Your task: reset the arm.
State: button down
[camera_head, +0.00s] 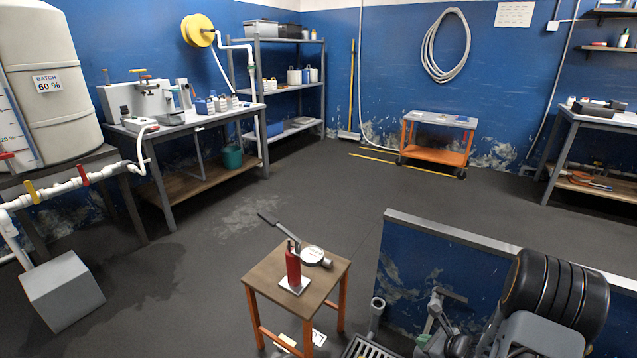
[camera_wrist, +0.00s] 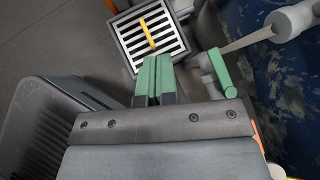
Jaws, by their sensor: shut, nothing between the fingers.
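My gripper (camera_wrist: 155,75) shows in the wrist view with its two green fingers together and nothing between them. The fingers point toward a floor grate (camera_wrist: 137,22) with dark slots and a yellow strip lying across it. A green-handled valve (camera_wrist: 222,72) on a grey pipe is just right of the fingers. I cannot tell from this view how far the fingers are from either. In the head view I cannot make out the gripper clearly.
A grey ribbed container (camera_wrist: 40,125) is close on the left in the wrist view. In the head view, a low blue partition (camera_head: 440,255) stands right of a small wooden table (camera_head: 262,275) with a red hand press (camera_head: 293,267). The middle floor is clear.

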jog(key=s+a+r+n+g+p, duration=0.15)
jog(key=a+r+n+p, duration=0.3)
jog(key=r, duration=0.65)
jog(key=s+a+r+n+g+y+p, duration=0.15)
jog(key=a+r+n+p, duration=0.35)
jog(key=r, duration=0.6)
jog(key=s+a+r+n+g+h+p, duration=0.15)
jog(key=a+r+n+p, duration=0.4)
jog(key=r, duration=0.55)
jog(key=s+r+n+h+p, duration=0.1)
jog(key=s+r+n+p, duration=0.1)
jog(key=r+n+p, duration=0.2)
jog(key=s+r+n+h+p, duration=0.2)
jog(key=s+r+n+p, duration=0.1)
jog(key=r, duration=0.8)
jog(key=s+r+n+h+p, duration=0.2)
jog(key=s+r+n+p, duration=0.1)
jog(key=r+n+p, duration=0.3)
jog(key=shift+p+v, duration=0.75)
jog(key=shift+v, duration=0.15)
jog(key=shift+d, duration=0.25)
